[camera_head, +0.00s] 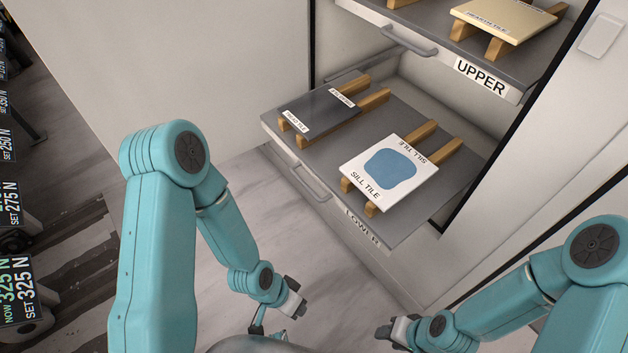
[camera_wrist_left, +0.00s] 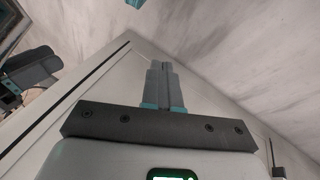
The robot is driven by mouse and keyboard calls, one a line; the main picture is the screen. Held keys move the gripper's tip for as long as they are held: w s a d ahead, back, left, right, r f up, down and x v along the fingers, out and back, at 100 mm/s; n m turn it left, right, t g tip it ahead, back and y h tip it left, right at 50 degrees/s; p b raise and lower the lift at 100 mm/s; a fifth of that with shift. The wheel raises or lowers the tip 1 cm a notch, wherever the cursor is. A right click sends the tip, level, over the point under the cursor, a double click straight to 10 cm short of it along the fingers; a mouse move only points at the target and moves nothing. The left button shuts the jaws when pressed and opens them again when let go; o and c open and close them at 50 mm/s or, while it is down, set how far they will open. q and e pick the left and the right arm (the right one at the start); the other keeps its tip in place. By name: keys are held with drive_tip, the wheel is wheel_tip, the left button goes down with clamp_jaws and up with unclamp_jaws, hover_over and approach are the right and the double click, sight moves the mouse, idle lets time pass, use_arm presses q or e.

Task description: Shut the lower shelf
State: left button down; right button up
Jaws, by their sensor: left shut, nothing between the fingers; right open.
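The lower shelf (camera_head: 393,115) is pulled out of the cabinet in the head view, with a handle (camera_head: 309,184) on its front and a partly hidden LOWER label (camera_head: 362,228). A dark tile (camera_head: 322,110) and a white sill tile (camera_head: 389,170) with a blue patch lie on wooden bars on it. My left gripper (camera_head: 297,302) is below and in front of the shelf, apart from it. In the left wrist view its fingers (camera_wrist_left: 164,85) are together and empty. My right gripper (camera_head: 388,333) is open and empty, near the bottom of the head view, apart from the shelf.
The upper shelf (camera_head: 440,57) is also out above, with its own handle (camera_head: 408,42), an UPPER label (camera_head: 481,77) and a cream tile (camera_head: 503,19). Boxes with number displays (camera_head: 22,290) stand at far left. The floor (camera_head: 262,215) in front of the lower shelf is clear.

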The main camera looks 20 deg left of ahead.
use_arm(q)
drive_tip(key=w+a+r+m+t+h+b, duration=0.1)
drive_tip(key=w+a+r+m+t, duration=0.25)
drive_tip(key=w+r+m, duration=0.65)
drive_tip(key=w+a+r+m+t+b, duration=0.1)
drive_tip(key=w+a+r+m+t, duration=0.25)
drive_tip(key=w+r+m, duration=0.65)
drive_tip(key=shift+m, duration=0.7)
drive_tip(key=x, duration=0.4)
drive_tip(key=b+x, duration=0.1)
drive_tip(key=x, duration=0.3)
drive_tip(key=b+x, duration=0.1)
drive_tip(key=x, duration=0.3)
drive_tip(key=shift+a+f, duration=0.25)
